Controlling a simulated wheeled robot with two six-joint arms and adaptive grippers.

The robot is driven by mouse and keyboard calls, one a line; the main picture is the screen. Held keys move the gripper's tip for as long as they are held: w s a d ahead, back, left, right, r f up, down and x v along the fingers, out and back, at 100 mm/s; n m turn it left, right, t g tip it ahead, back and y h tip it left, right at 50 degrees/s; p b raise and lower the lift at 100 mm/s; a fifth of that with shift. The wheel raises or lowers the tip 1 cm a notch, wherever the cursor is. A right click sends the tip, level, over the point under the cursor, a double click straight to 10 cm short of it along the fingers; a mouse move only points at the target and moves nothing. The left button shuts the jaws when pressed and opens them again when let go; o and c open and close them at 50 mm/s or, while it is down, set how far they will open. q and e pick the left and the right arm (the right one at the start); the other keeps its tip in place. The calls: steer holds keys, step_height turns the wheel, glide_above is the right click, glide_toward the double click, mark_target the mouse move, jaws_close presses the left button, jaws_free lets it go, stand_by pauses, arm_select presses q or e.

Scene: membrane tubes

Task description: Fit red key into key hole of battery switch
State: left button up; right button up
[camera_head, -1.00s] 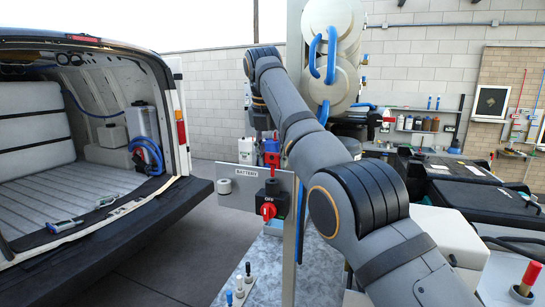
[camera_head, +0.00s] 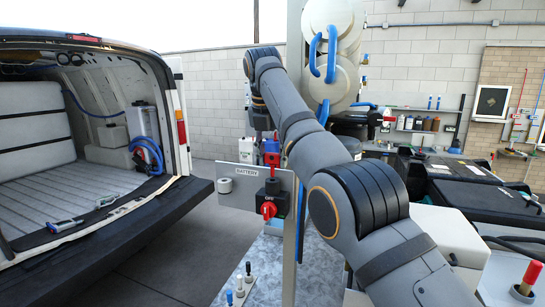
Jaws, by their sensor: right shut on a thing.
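The battery switch (camera_head: 274,190) is a dark block with a red knob (camera_head: 267,209) low on its front. It is mounted on a grey upright panel labelled BATTERY (camera_head: 246,185), near the middle of the view. My right arm reaches over from the lower right and bends down behind its own forearm. My right gripper (camera_head: 272,146) is small and partly hidden, just above the switch. It is shut on the red key (camera_head: 272,160), which points down toward the top of the switch. Whether the key's tip is in the hole is too small to tell. My left gripper is not in view.
Several small pegs (camera_head: 240,285) stand on the grey surface below. An open van (camera_head: 90,150) is at left. Dark cases (camera_head: 480,205) and a red-handled tool (camera_head: 530,275) are at right.

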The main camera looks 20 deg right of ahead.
mark_target(272, 163)
steer(key=shift+f+b, duration=1.9)
steer(key=shift+f, duration=0.05)
steer(key=o, duration=0.9)
steer(key=shift+r, duration=0.1)
